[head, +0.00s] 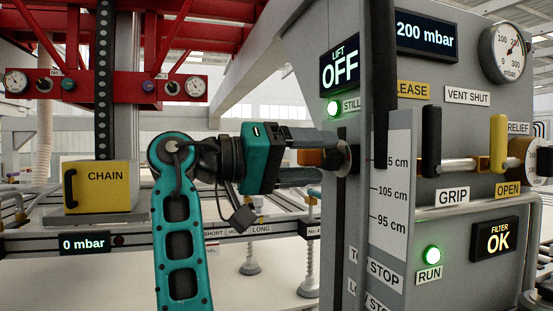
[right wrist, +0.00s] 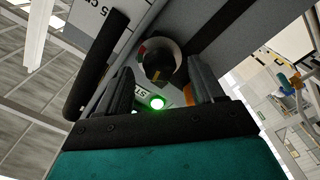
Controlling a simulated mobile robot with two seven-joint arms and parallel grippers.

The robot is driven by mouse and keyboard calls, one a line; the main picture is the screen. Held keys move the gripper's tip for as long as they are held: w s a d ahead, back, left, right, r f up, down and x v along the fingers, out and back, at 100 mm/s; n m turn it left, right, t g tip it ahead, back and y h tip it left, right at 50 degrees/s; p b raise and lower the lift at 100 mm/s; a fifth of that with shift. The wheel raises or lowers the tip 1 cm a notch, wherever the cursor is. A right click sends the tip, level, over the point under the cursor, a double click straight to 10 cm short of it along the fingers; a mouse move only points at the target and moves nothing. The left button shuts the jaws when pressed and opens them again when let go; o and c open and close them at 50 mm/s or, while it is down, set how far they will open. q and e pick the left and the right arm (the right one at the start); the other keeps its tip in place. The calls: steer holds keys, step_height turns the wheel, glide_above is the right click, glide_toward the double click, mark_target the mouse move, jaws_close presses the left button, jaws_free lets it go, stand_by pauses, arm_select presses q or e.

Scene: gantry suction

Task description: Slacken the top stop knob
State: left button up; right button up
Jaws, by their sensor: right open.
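The top stop knob (head: 313,158) is a short orange-brown cylinder with a pale round disc behind it, on a dark vertical slot beside the cm scale. In the right wrist view a round, dark, shiny knob end (right wrist: 160,62) shows between the fingertips. My right gripper (head: 322,157) is open, its fingers pointing right at the panel, one above and one below the knob. It also shows in the right wrist view (right wrist: 163,85), with a finger on each side of the knob. I cannot tell whether either finger touches it. My left gripper is not in view.
A dark vertical bar (head: 380,80) stands just right of the knob, before the scale (head: 390,190). The LIFT display (head: 341,68) reads OFF, above a lit green lamp (head: 334,107). A yellow CHAIN box (head: 100,187) stands left. A GRIP lever (head: 430,140) is farther right.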

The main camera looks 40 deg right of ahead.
steer(key=v, duration=1.2)
steer(key=shift+s, duration=0.1)
